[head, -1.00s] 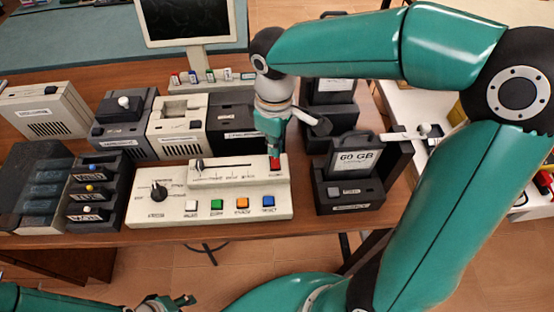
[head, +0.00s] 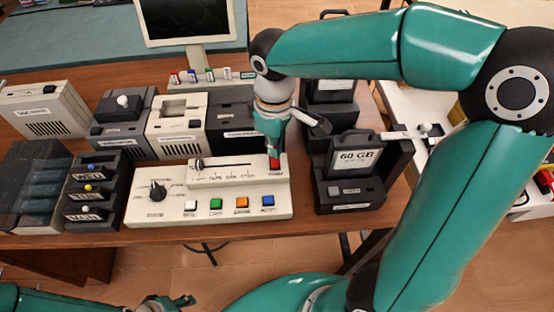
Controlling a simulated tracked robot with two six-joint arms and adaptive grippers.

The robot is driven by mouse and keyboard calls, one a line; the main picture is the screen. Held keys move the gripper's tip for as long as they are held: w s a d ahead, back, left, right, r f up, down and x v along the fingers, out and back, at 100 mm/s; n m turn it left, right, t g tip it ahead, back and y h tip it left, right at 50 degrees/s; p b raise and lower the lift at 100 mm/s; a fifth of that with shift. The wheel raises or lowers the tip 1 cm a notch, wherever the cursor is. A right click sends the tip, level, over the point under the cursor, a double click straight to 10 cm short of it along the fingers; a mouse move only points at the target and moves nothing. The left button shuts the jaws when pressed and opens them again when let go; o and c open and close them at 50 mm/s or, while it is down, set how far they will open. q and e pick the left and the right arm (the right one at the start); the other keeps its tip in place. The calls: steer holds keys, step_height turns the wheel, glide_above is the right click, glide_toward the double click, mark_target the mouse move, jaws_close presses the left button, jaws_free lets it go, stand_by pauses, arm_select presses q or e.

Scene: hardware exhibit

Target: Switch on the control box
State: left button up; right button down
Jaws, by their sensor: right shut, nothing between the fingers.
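The control box (head: 140,208) is a cream console on the wooden table. It has a black knob (head: 157,190), a slider (head: 198,163) and a row of white, green, orange and blue buttons. A red switch (head: 275,165) sits at the right end of its raised back part. My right gripper (head: 273,152) points down, shut and empty, right at the red switch; I cannot tell whether it touches it. The gripper partly hides the area behind the switch. My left gripper (head: 182,301) is low at the bottom edge, away from the box, its opening unclear.
A black dock with a 60 GB cartridge (head: 356,160) stands close to the right of the box. Black drawers (head: 92,212) stand to the left. Several drive units (head: 180,130) and a monitor (head: 190,55) are behind.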

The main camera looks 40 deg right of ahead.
steer(key=shift+f+b, duration=0.65)
steer(key=shift+f, duration=0.2)
stand_by(0.3)
steer(key=shift+r+p, duration=3.1)
steer(key=shift+r, duration=0.45)
